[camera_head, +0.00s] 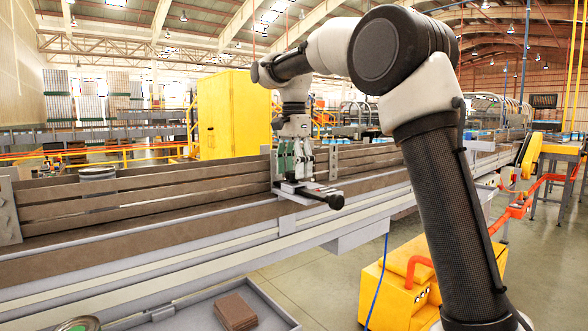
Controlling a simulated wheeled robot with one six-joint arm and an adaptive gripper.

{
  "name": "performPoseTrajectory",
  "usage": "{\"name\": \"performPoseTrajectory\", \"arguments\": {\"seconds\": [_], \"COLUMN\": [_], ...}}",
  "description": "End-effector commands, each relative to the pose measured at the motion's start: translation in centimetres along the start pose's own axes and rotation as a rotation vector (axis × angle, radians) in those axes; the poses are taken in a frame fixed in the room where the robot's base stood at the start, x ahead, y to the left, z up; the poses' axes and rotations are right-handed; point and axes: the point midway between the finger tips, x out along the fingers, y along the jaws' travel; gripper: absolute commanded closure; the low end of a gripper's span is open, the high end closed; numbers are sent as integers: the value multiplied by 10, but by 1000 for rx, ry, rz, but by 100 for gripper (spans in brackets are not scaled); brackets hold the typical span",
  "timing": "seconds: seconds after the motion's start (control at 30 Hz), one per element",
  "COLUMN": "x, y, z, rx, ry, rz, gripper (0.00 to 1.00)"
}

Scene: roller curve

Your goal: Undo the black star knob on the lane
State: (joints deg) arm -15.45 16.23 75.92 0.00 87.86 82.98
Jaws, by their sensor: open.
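The black knob (336,201) sticks out toward the front right from a small grey bracket (302,192) on the near side of the lane (200,222). It is small in this view, so its star shape cannot be made out. My gripper (296,176) points down from the arm, just above the bracket and to the left of the knob. Its fingers are open and hold nothing that I can see. I cannot tell whether the fingertips touch the bracket.
A round metal can (97,174) stands on the lane at the left. A grey tray (272,308) below holds a brown block (236,311); a round tin (78,324) is at bottom left. A yellow machine (398,287) stands on the floor, with a blue cable (378,275) beside it.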

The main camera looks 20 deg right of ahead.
Motion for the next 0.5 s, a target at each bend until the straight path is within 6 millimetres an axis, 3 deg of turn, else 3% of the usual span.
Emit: {"name": "performPoseTrajectory", "arguments": {"seconds": [0.27, 0.5], "x": [2, 2], "y": [0, 0], "z": [0, 0], "rx": [0, -1], "ry": [0, 0], "rz": [0, 0], "gripper": [37, 79]}}
